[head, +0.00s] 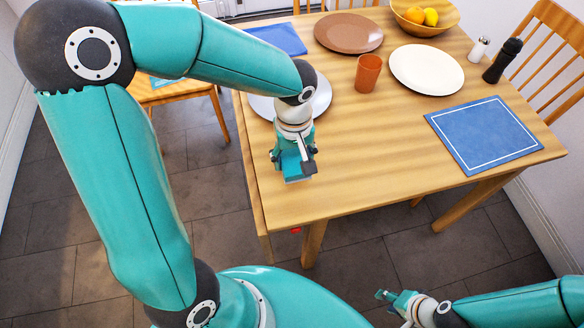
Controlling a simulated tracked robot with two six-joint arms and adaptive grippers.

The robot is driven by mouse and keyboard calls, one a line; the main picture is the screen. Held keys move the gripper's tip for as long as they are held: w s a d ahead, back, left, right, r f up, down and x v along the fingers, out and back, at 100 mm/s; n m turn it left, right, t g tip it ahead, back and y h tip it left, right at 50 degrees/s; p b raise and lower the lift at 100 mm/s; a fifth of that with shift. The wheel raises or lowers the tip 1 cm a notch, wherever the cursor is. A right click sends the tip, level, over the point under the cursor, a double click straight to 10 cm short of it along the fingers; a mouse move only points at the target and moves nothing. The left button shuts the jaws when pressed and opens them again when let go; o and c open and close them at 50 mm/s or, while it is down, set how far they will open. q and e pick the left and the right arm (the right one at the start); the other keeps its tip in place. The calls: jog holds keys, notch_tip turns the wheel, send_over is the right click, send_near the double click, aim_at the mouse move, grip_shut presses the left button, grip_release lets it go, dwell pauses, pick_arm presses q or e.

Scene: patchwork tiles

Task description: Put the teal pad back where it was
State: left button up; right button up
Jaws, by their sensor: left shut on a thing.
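My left gripper (298,162) is over the near left part of the wooden table, pointing down. It is shut on a small blue-teal thing that looks like the teal pad (291,172), partly hidden by the fingers. I cannot tell whether the pad touches the tabletop. My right gripper (388,297) is low in front of the table, away from it; its fingers are too small to tell whether they are open.
On the table (350,165) are a grey plate (262,106), brown plate (348,32), white plate (427,70), orange cup (367,73), fruit bowl (412,25), shakers (502,60) and blue mats (484,134). A chair at left bears a teal-blue piece (163,82). The front middle is clear.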

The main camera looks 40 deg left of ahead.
aim_at(294, 157)
pick_arm(q)
jog(key=shift+f, duration=2.6)
jog(key=shift+f+b, duration=0.1)
jog(key=shift+b, duration=0.3)
jog(key=o, duration=1.1)
jog(key=shift+r, duration=0.35)
notch_tip(294, 157, up, 12)
jog(key=shift+f+p, duration=0.2)
jog(key=shift+p, duration=0.6)
